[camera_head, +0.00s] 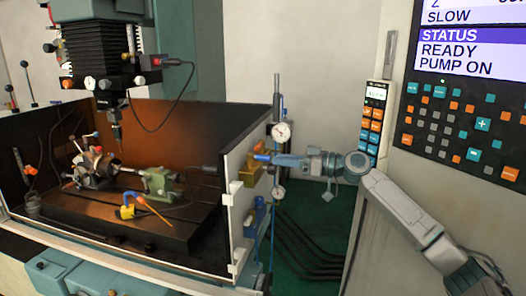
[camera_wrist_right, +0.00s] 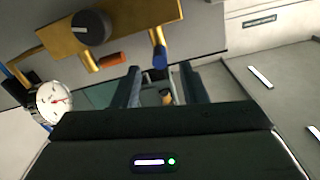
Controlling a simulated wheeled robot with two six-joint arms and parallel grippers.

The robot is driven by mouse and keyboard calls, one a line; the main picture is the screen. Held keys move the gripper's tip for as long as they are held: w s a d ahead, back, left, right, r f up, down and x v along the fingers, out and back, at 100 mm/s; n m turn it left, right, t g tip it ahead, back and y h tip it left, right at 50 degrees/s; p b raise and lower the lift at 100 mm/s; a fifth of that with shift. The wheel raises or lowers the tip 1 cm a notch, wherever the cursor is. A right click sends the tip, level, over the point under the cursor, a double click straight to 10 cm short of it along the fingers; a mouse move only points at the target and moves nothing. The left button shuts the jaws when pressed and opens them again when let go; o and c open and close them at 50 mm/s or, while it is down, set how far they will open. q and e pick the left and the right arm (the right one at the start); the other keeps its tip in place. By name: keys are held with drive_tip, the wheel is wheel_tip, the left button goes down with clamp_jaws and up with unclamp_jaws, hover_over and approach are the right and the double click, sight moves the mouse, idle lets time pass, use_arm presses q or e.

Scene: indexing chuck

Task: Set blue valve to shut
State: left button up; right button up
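The blue valve (camera_head: 262,157) is a short blue handle on a brass block (camera_head: 249,171), mounted on the outer right side of the enclosure. In the right wrist view, the blue handle (camera_wrist_right: 160,57) hangs from a brass stem, just beyond and between my fingertips. My right gripper (camera_head: 276,160) points left at the handle in the head view. In the right wrist view, my right gripper (camera_wrist_right: 161,68) has its two dark fingers apart with a gap between them. I cannot tell whether they touch the handle. My left gripper is out of view.
An orange handle (camera_wrist_right: 113,60) and a black knob (camera_wrist_right: 91,28) share the brass block. A dial gauge (camera_wrist_right: 53,101) is close by on the left. A control panel (camera_head: 463,130) stands right of my right arm. The machine enclosure (camera_head: 235,185) is left of the valve.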

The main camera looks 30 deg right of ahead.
sight(270, 157)
drive_tip(key=p+x, duration=0.2)
drive_tip(key=x, duration=0.2)
drive_tip(key=shift+w+a+r, duration=0.15)
drive_tip(key=shift+w, duration=0.05)
drive_tip(key=shift+f+p+x, duration=0.2)
drive_tip(key=shift+p+x, duration=0.45)
drive_tip(key=shift+x, duration=0.35)
clamp_jaws()
